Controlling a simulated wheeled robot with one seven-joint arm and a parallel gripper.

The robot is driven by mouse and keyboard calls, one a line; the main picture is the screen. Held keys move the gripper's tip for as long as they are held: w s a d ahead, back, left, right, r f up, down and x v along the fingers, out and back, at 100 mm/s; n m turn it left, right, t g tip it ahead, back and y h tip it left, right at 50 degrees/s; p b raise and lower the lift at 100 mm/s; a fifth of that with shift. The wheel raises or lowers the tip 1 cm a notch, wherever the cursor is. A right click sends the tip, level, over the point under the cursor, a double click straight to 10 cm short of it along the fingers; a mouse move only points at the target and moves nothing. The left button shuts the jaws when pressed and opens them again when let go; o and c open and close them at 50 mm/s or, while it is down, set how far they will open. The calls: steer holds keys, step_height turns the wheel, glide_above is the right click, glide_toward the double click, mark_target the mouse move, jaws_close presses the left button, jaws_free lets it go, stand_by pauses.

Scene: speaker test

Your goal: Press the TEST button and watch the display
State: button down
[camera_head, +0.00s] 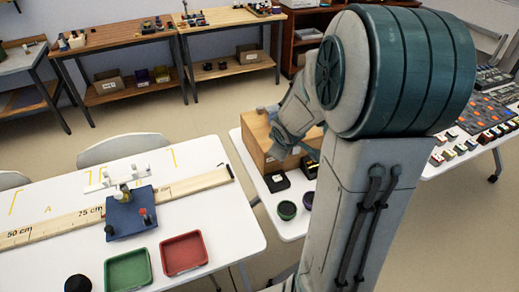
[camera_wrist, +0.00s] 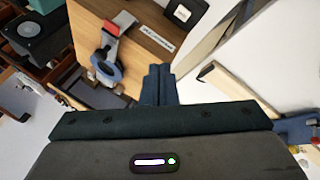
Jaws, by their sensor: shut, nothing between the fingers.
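My gripper (camera_wrist: 158,85) is shut and empty in the wrist view, its dark fingers together in front of a wooden box (camera_wrist: 150,48). That box also shows in the head view (camera_head: 258,140), on a white table, partly hidden by my arm. A small black unit with a pale square face (camera_wrist: 183,13) lies beyond the box in the wrist view. A small black box (camera_head: 277,182) sits in front of the wooden box in the head view. I cannot make out a TEST button or a readable display; I cannot tell which unit carries them.
A grey clamp-like tool with a ring and red part (camera_wrist: 108,55) is at the box.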

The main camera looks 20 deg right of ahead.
mark_target(280, 180)
steer(key=w+d+f+n+t+y, duration=0.2)
steer(key=w+f, duration=0.4)
steer(key=f, duration=0.3)
steer(key=shift+d+f+n+t+y+b, duration=0.35)
steer(key=shift+n+t+y+b, duration=0.15)
steer(key=shift+n+y, duration=0.8)
step_height(280, 180, down, 9)
steer(key=b, duration=0.8)
steer(key=shift+r, duration=0.1)
steer(key=shift+b, duration=0.3)
steer(key=shift+f, duration=0.4)
steer(key=shift+f+b, duration=0.45)
steer(key=shift+b, duration=0.15)
stand_by(0.6)
steer(key=shift+r, duration=0.1)
steer(key=shift+r+p, duration=0.8)
steer(key=shift+p, duration=0.15)
